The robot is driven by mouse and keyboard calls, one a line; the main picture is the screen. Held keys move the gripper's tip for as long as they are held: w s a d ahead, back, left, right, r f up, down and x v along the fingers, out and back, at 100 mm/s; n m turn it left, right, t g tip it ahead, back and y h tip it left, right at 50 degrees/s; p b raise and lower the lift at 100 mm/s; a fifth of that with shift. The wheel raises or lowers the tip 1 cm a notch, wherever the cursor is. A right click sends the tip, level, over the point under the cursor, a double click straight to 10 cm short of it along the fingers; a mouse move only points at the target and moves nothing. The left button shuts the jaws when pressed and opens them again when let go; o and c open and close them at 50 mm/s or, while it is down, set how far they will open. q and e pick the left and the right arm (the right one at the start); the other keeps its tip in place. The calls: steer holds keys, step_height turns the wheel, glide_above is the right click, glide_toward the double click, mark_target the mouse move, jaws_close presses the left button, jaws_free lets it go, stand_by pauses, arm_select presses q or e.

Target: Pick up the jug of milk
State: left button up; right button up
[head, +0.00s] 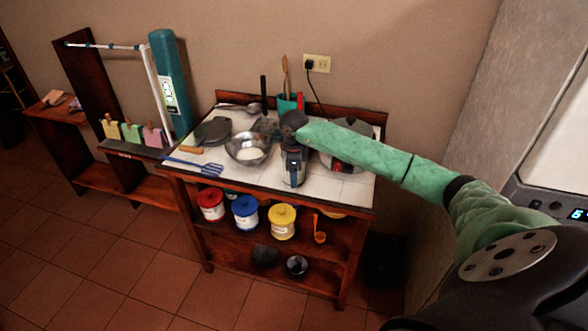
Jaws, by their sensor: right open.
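My right arm comes in from the right in a green sleeve and reaches over the tiled worktop (345,190). My right gripper (293,182) hangs at its end, pointing down over the front middle of the worktop, and it is open. Its fingers are small and dark here, and I cannot make out anything between them. I cannot pick out a jug of milk in this view; the arm and gripper hide part of the worktop behind them. My left gripper is not in view.
A metal bowl (247,147) with something white inside stands left of the gripper. A blue spatula (208,168) and a dark pan (212,131) lie further left. A teal utensil holder (287,104) stands behind. Red, blue and yellow canisters (282,222) fill the shelf below.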

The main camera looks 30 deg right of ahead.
steer(key=shift+c, duration=0.2)
steer(key=c, duration=1.1)
jaws_close()
steer(key=shift+r, duration=0.1)
